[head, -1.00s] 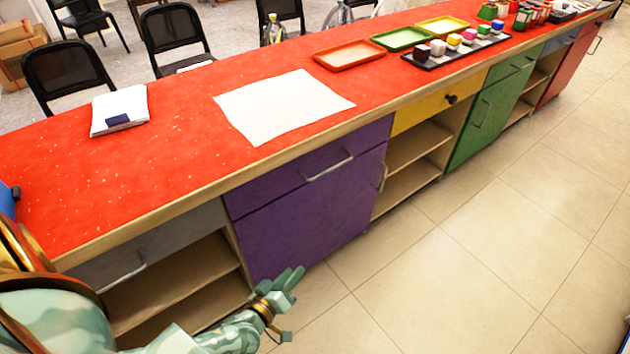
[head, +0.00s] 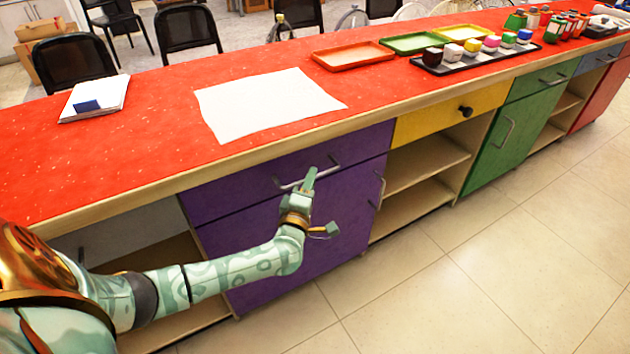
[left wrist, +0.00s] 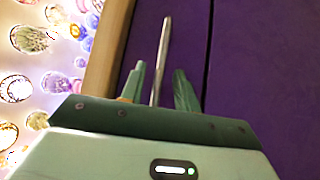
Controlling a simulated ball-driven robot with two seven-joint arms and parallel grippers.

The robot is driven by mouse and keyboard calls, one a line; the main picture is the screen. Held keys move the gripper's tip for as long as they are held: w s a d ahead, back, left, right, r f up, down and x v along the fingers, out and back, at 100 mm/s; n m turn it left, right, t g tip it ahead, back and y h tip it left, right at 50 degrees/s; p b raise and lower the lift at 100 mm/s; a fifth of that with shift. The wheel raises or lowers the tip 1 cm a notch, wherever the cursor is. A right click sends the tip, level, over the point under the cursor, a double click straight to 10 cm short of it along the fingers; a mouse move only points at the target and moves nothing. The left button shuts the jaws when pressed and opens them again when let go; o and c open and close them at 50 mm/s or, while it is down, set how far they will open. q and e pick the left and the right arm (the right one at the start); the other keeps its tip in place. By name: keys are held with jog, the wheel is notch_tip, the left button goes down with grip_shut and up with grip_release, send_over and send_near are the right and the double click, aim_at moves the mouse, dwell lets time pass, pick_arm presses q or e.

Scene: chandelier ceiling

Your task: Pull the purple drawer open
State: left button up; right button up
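The purple drawer (head: 235,181) is the upper front of the purple cabinet and looks flush with it. Its metal bar handle (head: 287,185) is partly covered by my left gripper (head: 308,180). In the left wrist view the handle (left wrist: 163,45) runs between the two fingers of my left gripper (left wrist: 158,90), with the purple drawer front (left wrist: 190,40) behind. The fingers stand apart on either side of the bar, with a small gap visible. My right gripper is not in view.
Below the drawer is a purple door (head: 345,215) with its own side handle (head: 380,188). Right of it are a yellow drawer (head: 430,124) and open shelves. The red countertop (head: 160,150) overhangs above. The tiled floor (head: 480,270) in front is clear.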

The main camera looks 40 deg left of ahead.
pick_arm(q)
jog(key=shift+x, duration=0.95)
jog(key=shift+s, duration=0.1)
grip_shut()
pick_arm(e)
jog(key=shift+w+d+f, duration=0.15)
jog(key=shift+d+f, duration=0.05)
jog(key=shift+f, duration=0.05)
